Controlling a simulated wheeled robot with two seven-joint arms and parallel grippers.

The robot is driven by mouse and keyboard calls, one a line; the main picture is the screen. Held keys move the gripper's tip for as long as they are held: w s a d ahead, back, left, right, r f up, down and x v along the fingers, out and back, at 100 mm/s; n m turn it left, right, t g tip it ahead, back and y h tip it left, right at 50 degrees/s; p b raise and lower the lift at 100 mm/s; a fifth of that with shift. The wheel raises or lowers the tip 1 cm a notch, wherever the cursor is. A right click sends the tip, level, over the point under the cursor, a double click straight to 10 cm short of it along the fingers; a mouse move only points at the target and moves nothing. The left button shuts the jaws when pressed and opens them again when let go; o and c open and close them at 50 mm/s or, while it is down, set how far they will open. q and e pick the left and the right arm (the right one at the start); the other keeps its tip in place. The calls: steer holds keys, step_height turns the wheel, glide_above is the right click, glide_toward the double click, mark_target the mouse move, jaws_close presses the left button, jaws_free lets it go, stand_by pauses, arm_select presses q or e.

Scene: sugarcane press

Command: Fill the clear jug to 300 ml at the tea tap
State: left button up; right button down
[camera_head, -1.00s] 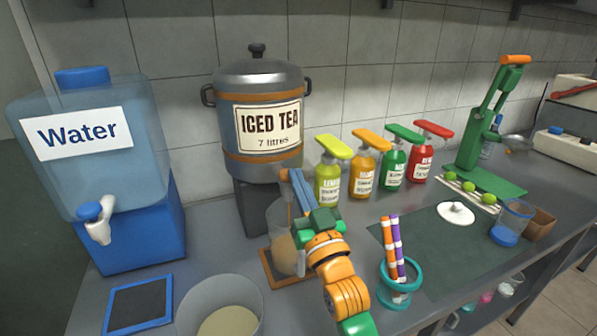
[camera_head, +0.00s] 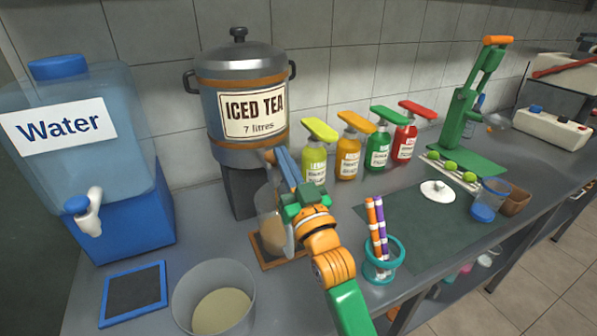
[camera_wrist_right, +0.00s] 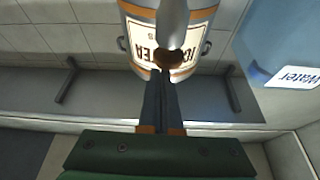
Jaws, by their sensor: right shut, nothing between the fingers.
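The clear jug (camera_head: 267,203) stands upright on a wood-framed pad (camera_head: 262,259) in front of the iced tea urn (camera_head: 242,143). Brown liquid fills its lower part; I cannot read any level mark. My right gripper (camera_head: 275,160) is shut and empty, its blue fingers just above the jug's rim, in front of the urn. In the right wrist view the shut fingertips (camera_wrist_right: 159,75) are close to a brown-ended grey metal part (camera_wrist_right: 171,50) before the urn's label. I cannot tell whether they touch it. The head view hides the tea tap behind my gripper. My left gripper is out of view.
A water dispenser (camera_head: 85,150) stands at left, with a blue-framed pad (camera_head: 134,290) and a bowl (camera_head: 213,295) in front. Pump bottles (camera_head: 347,158), a holder of striped sticks (camera_head: 382,265) and a green press (camera_head: 465,125) are to the right.

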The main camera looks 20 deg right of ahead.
arm_select(q)
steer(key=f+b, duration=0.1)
steer(key=b, duration=0.1)
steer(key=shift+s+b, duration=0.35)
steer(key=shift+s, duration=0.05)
arm_select(e)
steer(key=s+f, duration=0.1)
steer(key=s, duration=0.9)
steer(key=shift+f, duration=0.2)
steer(key=shift+w+d, duration=0.1)
